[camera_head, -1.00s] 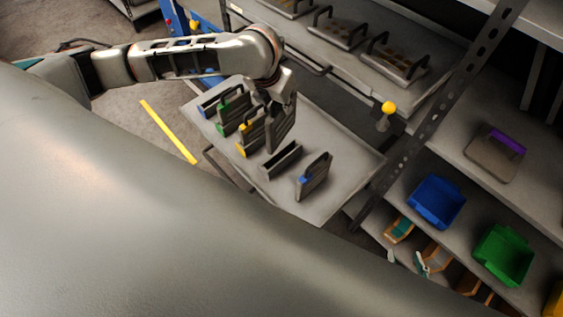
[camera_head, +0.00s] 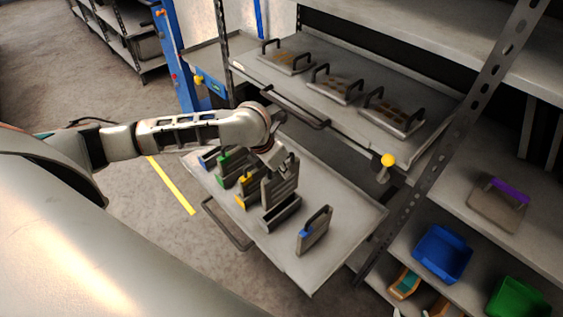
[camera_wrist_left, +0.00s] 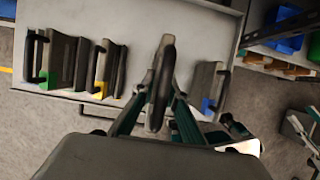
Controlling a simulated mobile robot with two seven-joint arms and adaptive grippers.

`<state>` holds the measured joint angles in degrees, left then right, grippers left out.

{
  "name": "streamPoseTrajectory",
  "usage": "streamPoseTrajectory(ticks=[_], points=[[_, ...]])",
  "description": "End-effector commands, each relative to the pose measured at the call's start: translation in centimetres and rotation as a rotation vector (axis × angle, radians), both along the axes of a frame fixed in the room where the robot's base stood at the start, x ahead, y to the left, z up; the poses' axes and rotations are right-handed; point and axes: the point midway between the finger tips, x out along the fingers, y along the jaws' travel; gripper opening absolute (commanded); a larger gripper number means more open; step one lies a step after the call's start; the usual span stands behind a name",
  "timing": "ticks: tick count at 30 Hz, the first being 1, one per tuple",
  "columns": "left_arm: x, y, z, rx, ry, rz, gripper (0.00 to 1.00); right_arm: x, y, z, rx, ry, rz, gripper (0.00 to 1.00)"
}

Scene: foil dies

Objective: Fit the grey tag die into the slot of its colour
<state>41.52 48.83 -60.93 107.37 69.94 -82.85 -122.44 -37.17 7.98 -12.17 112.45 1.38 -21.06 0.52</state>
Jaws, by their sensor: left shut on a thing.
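The grey tag die (camera_head: 281,186) is a dark upright plate, held from above by my left gripper (camera_head: 279,155) in the head view. The gripper is shut on its handle, which also shows in the left wrist view (camera_wrist_left: 160,85). The grey slot (camera_head: 282,214) is an open-topped holder on the tray (camera_head: 340,235). The die's lower edge overlaps the slot's back edge in the picture; I cannot tell whether it is inside.
A shelf above holds several handled plates (camera_head: 337,88). Blue (camera_head: 442,252) and green (camera_head: 517,300) bins stand at the right.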

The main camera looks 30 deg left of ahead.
Motion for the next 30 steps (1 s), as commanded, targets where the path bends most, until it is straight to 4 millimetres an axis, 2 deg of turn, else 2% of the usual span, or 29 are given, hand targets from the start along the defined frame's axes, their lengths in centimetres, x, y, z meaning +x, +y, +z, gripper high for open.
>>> streamPoseTrajectory(ticks=[3,9,19,27,30], points=[[0.1,-0.1,-2.5,-0.003,-0.002,0.001,0.00,-0.1,0.0,-0.6,0.000,0.002,0.001,0.40],[0.1,-0.1,-5.7,-0.003,-0.003,0.001,0.00,-0.2,0.0,-1.3,0.000,0.004,0.000,0.40],[0.2,-0.1,-7.4,-0.004,-0.005,0.001,0.00,-0.2,0.0,-1.6,0.000,0.006,0.000,0.40],[0.2,-0.1,-10.7,-0.003,-0.004,0.001,0.00,-0.4,0.0,-2.4,0.000,0.011,0.000,0.40],[0.2,-0.1,-11.1,-0.002,-0.006,0.001,0.00,-0.4,0.0,-2.5,0.000,0.012,0.000,0.40]])
